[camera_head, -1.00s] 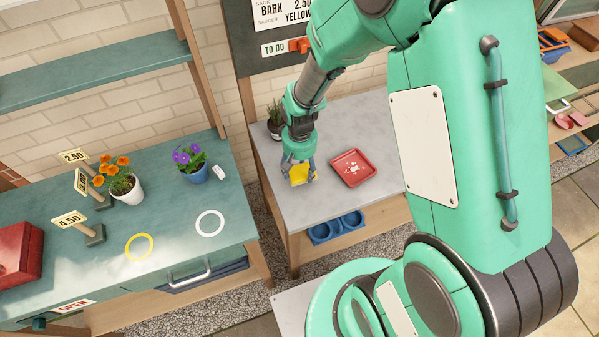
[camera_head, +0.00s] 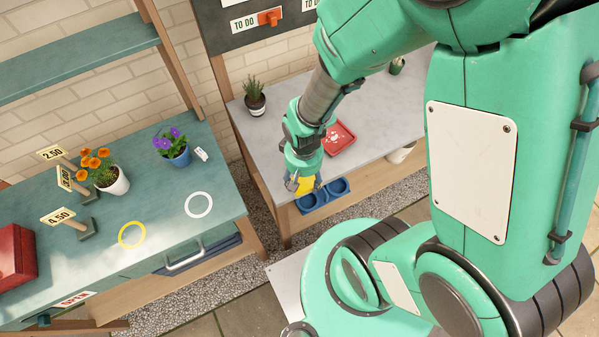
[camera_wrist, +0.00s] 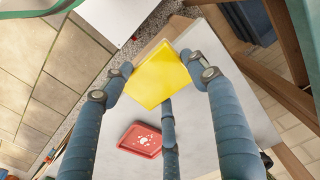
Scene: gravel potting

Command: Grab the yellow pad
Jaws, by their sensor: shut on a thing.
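The yellow pad (camera_wrist: 158,77) is a flat yellow square held between the fingers of my gripper (camera_wrist: 157,80) in the wrist view. The blue-grey fingers press on its two sides, and a third finger lies beneath or behind it. In the head view the pad (camera_head: 305,184) shows at the tips of my gripper (camera_head: 303,183), near the front edge of the grey table. The pad appears to be off the tabletop; its exact height is hard to tell.
A red tray (camera_head: 339,138) with white bits lies on the grey table (camera_head: 290,105). A small potted plant (camera_head: 254,98) stands at the back left. The green bench (camera_head: 222,178) at left carries flowerpots.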

